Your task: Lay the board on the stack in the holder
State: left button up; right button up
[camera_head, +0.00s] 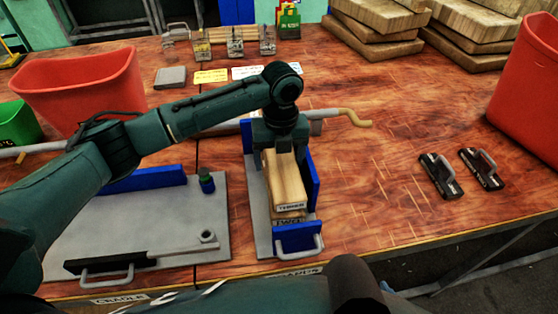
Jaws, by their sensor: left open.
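The holder (262,243) is a narrow grey plate with blue end and side walls, in the middle of the table. A stack of light wooden pieces stands in it, the lower one (289,219) with a white label. The board (286,183), also with a white label on its near end, lies on top of the stack, roughly lined up with it. My left gripper (280,147) points down at the board's far end, with its jaws open. It hides that end, so I cannot tell whether the fingers touch the board. My right gripper is out of view.
A grey plate (150,219) with a blue bar lies left of the holder. Red bins stand left (85,88) and right (530,95). Wooden boards (375,32) are piled at the back right. Two black handled blocks (440,178) lie right; table between them and the holder is clear.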

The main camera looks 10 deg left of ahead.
pick_arm(q)
notch_tip(320, 180, up, 12)
dwell(0.3)
jog(key=shift+f, duration=0.1)
